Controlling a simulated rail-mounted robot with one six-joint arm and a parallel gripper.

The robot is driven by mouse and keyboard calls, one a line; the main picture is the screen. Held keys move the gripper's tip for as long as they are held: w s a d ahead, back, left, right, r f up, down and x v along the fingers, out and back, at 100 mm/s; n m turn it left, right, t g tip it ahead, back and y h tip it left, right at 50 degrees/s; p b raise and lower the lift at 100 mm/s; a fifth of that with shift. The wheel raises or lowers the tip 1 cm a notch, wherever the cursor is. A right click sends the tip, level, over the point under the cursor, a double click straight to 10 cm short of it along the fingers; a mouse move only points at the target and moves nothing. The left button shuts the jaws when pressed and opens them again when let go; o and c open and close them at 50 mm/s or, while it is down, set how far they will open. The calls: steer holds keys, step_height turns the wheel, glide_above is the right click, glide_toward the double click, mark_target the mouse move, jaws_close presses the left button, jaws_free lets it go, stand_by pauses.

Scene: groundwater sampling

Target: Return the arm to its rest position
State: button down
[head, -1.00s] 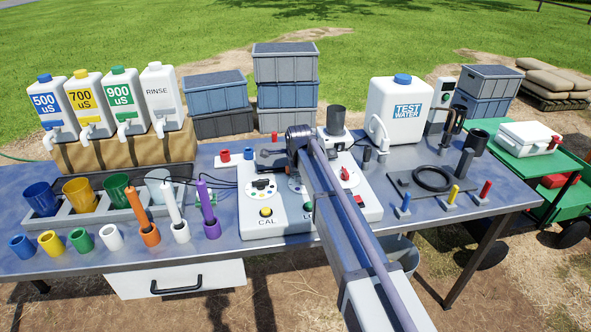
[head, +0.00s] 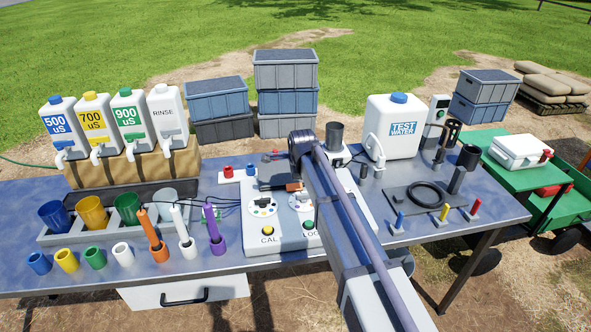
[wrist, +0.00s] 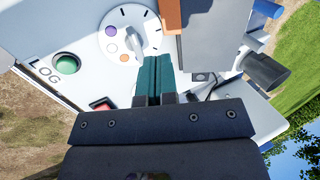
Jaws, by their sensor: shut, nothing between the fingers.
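My arm reaches up from the lower right of the head view and its far end lies over the white CAL/LOG panel (head: 286,222). My gripper is hidden behind the arm there. In the wrist view my gripper (wrist: 153,68) shows its two teal fingers together, with nothing between them. The fingertips point toward a round dial (wrist: 127,33) with coloured dots. I cannot tell the exact gap to the panel. A green LOG button (wrist: 66,63) is left of the fingers, and a red button (wrist: 102,104) is nearer, partly covered.
Coloured cups (head: 92,212) and upright probes (head: 151,235) stand on the left of the table. The test water jug (head: 401,122) and a dark coiled ring (head: 426,194) are on the right. Bare tabletop (head: 345,186) shows right of the panel. An orange slab (wrist: 171,17) is close beyond the fingertips.

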steer(key=p+v, duration=0.1)
steer(key=v, duration=0.1)
steer(key=p+v, duration=0.1)
steer(key=v, duration=0.2)
steer(key=shift+s+r+p, duration=0.1)
steer(key=shift+s+p, duration=0.25)
steer(key=shift+p, duration=0.05)
steer(key=s+d+n+g, duration=0.1)
steer(key=s+d+n, duration=0.4)
steer(key=s, duration=0.4)
steer(key=s+d+f+n+g+b, duration=0.1)
steer(key=s+d+n, duration=0.4)
steer(key=s, duration=0.5)
steer(key=s+d+f+n+g+h, duration=0.1)
steer(key=s+d+n+g, duration=0.1)
steer(key=s+d+n, duration=0.3)
steer(key=shift+s+d+f+n, duration=0.3)
steer(key=shift+s+d, duration=1.5)
steer(key=shift+s, duration=0.85)
